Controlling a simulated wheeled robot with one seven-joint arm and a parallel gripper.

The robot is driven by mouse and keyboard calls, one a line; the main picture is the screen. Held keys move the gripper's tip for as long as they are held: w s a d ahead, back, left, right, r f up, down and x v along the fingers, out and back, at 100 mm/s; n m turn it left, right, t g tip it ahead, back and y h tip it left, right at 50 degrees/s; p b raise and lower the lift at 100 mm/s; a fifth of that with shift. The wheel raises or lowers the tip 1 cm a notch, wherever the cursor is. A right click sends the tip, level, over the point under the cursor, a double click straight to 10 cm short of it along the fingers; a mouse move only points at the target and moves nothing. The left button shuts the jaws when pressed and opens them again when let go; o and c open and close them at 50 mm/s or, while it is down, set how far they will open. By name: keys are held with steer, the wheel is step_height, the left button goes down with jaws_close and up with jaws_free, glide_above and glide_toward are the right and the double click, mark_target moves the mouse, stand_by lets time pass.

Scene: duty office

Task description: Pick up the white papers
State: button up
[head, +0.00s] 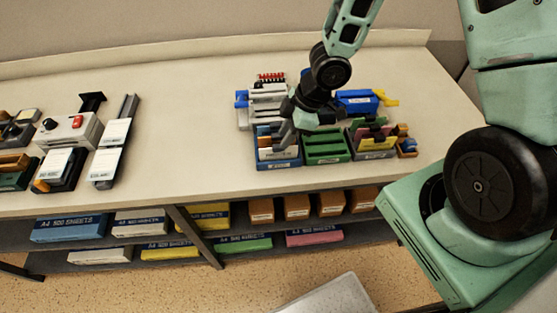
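White papers (279,154) stand in a small blue tray (277,165) on the counter, at the front left of a group of desk items. My gripper (286,134) points down from above at the back of this tray, close to the papers' top edge. Its fingers are small and partly merged with the items behind them, so I cannot tell whether they are open or shut, or whether they touch the papers.
A green tray (326,147) stands just right of the blue one, and a grey tray (374,152) with coloured cards is beyond it. A blue box (357,101) lies behind. Shelves below hold paper packs (68,229).

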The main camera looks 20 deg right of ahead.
mark_target(276, 150)
steer(key=shift+x, duration=3.5)
jaws_close()
